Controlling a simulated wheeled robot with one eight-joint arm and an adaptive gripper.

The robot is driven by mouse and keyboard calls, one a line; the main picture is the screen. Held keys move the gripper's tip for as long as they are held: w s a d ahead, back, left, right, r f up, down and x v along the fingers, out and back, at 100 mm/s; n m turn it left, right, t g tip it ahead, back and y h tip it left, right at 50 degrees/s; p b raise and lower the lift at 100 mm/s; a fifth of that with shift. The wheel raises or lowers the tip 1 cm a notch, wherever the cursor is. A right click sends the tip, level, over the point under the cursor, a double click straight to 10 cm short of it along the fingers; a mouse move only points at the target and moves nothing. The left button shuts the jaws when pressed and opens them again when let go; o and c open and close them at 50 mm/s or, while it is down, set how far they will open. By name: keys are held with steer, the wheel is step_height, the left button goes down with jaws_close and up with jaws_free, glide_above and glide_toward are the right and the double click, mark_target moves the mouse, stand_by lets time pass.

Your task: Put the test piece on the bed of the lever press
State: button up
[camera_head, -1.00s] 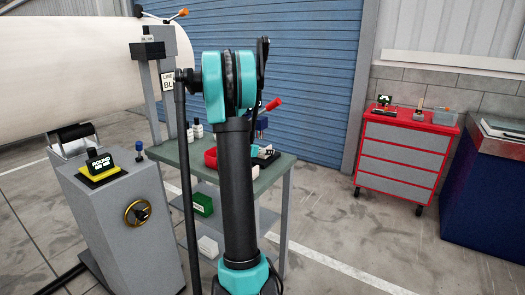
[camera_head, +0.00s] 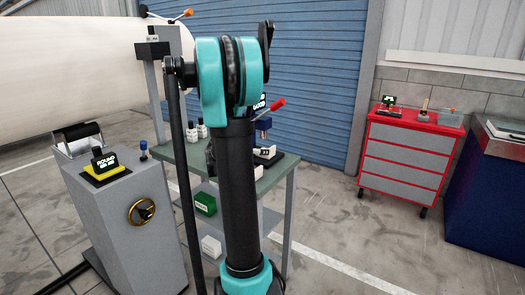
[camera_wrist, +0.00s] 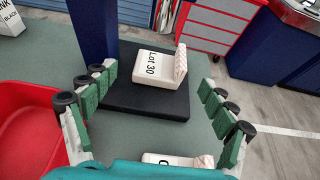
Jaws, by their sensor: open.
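A white block labelled "Lot 30" (camera_wrist: 154,68), with a raised ribbed end at its right, lies on the black bed (camera_wrist: 120,98) of the lever press. My gripper (camera_wrist: 158,75) is open, its green fingers spread to either side of the block with gaps and no visible contact. The press's blue column (camera_wrist: 92,30) rises behind the bed. In the head view the press shows its red lever (camera_head: 275,105), with the white block (camera_head: 269,152) at its foot. My arm hides my gripper there. A second white block (camera_wrist: 172,159) is partly hidden by my gripper's palm.
A red bin (camera_wrist: 30,125) stands on the green bench at left in the wrist view. White bottles (camera_head: 196,132) stand at the bench's back. A grey machine with a yellow handwheel (camera_head: 141,211) is at left. A red drawer cabinet (camera_head: 410,157) stands apart at right.

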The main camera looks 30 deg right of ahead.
steer(key=shift+v, duration=1.7)
